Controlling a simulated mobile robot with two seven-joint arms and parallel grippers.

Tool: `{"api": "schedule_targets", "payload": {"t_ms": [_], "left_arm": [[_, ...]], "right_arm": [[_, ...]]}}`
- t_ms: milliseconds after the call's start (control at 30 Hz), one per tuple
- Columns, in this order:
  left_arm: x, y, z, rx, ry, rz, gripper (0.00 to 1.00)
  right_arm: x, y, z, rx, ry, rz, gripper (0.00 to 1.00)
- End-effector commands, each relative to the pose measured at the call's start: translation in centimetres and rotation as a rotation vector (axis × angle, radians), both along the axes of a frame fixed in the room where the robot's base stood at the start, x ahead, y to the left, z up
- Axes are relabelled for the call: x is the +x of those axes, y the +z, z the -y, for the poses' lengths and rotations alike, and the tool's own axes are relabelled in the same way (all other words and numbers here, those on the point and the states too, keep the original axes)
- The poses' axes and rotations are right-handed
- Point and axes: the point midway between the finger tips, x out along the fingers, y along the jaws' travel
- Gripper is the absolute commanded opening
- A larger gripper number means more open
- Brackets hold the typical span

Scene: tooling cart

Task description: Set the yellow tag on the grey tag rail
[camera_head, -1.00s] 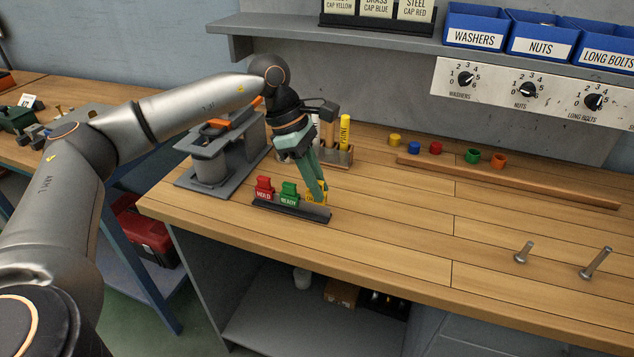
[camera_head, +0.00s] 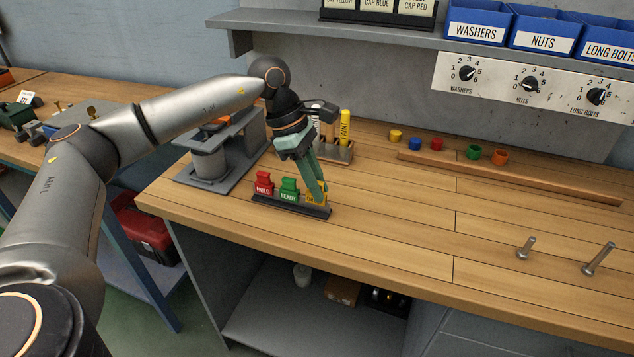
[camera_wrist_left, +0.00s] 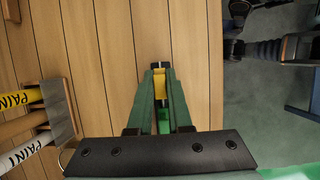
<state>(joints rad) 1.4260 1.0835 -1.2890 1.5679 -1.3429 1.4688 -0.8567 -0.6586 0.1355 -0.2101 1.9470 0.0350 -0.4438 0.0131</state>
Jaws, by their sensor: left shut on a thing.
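The grey tag rail (camera_head: 284,205) lies near the front left edge of the wooden bench. A red tag (camera_head: 264,183) reading HOLD and a green tag (camera_head: 288,190) reading READY stand upright in it. My left gripper (camera_head: 318,194) points down over the rail's right part, shut on the yellow tag (camera_head: 311,198). The fingers hide much of that tag, which is at the rail beside the green one. In the left wrist view the yellow tag (camera_wrist_left: 159,86) shows between the green fingers. Whether it is fully seated I cannot tell. My right gripper is not in view.
A grey stand (camera_head: 205,167) and a wooden holder (camera_head: 340,151) with paint markers stand behind the rail. Coloured caps and a wooden strip (camera_head: 500,176) lie at the back. The bench middle is clear.

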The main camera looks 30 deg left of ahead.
Motion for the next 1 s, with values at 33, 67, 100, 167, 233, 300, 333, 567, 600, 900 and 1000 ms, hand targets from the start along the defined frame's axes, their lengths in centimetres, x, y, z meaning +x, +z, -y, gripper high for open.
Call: {"api": "schedule_targets", "payload": {"t_ms": [33, 67, 100, 167, 233, 300, 333, 567, 600, 900, 1000], "left_arm": [[0.0, -0.29, 0.03, 0.0, -0.001, 0.0, 0.0], [0.0, -0.38, 0.03, 0.0, -0.001, -0.001, 0.0], [-0.01, -0.48, 0.03, 0.0, -0.001, -0.001, 0.0], [-0.02, -0.55, 0.03, 0.0, -0.001, -0.001, 0.0], [-0.02, -0.55, 0.03, 0.0, -0.001, -0.001, 0.0], [-0.01, -0.53, 0.03, 0.0, -0.001, -0.001, 0.0], [-0.02, -0.52, 0.02, 0.0, -0.001, -0.001, 0.0], [-0.02, -0.56, 0.03, 0.0, 0.0, -0.001, 0.0], [-0.04, -0.63, 0.05, 0.0, -0.001, -0.002, 0.0], [-0.03, -0.61, 0.03, 0.0, 0.0, -0.001, 0.0], [-0.03, -0.61, 0.03, 0.0, 0.0, -0.001, 0.28]], "right_arm": [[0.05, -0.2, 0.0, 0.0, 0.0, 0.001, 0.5], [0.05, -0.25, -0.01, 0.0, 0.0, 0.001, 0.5], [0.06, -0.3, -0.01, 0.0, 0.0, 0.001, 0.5], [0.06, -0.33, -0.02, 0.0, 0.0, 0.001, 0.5], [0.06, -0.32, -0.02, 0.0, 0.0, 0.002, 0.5], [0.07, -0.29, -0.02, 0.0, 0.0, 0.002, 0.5], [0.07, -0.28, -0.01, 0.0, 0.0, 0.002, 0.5], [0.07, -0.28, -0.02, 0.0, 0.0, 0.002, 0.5], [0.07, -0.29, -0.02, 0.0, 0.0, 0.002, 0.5], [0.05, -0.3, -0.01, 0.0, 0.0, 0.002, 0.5], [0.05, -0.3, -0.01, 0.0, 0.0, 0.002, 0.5]]}}
